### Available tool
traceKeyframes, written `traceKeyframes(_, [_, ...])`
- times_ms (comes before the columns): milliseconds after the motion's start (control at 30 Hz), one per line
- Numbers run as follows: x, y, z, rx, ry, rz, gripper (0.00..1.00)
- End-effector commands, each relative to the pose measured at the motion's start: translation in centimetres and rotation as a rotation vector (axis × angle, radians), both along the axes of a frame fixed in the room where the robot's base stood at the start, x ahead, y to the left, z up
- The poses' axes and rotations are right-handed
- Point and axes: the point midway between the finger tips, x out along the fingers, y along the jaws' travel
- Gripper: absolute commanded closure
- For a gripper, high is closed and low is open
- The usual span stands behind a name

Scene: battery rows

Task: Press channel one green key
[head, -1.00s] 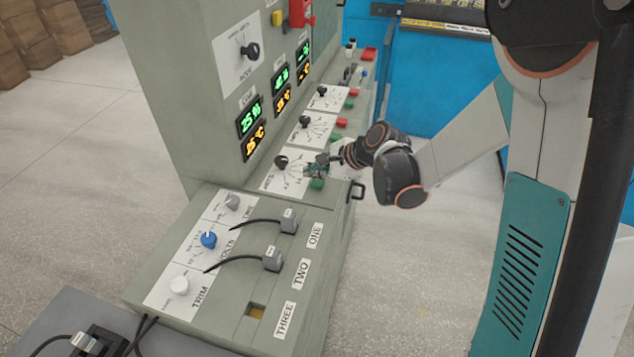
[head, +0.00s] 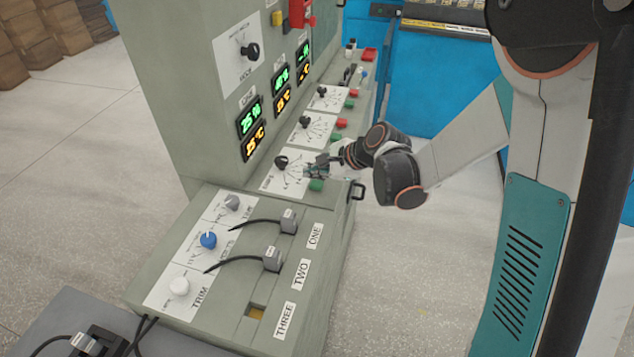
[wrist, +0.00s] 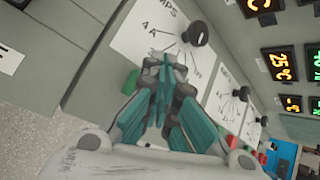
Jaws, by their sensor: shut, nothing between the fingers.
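A green key (head: 317,184) sits beside the nearest dial panel (head: 270,183) on the grey console. In the wrist view this green key (wrist: 131,80) shows just left of my fingertips. My gripper (head: 311,170) is shut and empty, with its teal fingers together, over the console next to the key. In the wrist view my gripper (wrist: 165,65) points at the panel near the black dial knob (wrist: 197,33). The fingers cover the surface right of the green key. I cannot tell whether the fingertips touch anything.
Two further dial panels farther along have red keys (head: 341,122) and green keys (head: 336,135). Grey plugs (head: 288,222) with cables stand on the lower deck in front. Lit displays (head: 249,114) are on the upright cabinet.

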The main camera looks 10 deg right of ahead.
Motion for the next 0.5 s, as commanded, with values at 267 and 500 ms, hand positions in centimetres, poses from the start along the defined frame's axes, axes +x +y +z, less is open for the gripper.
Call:
traceKeyframes(267, [-0.01,0.00,-0.83,0.000,0.000,0.000,1.00])
traceKeyframes(500, [-0.01,-0.01,-0.74,0.000,0.000,0.000,1.00])
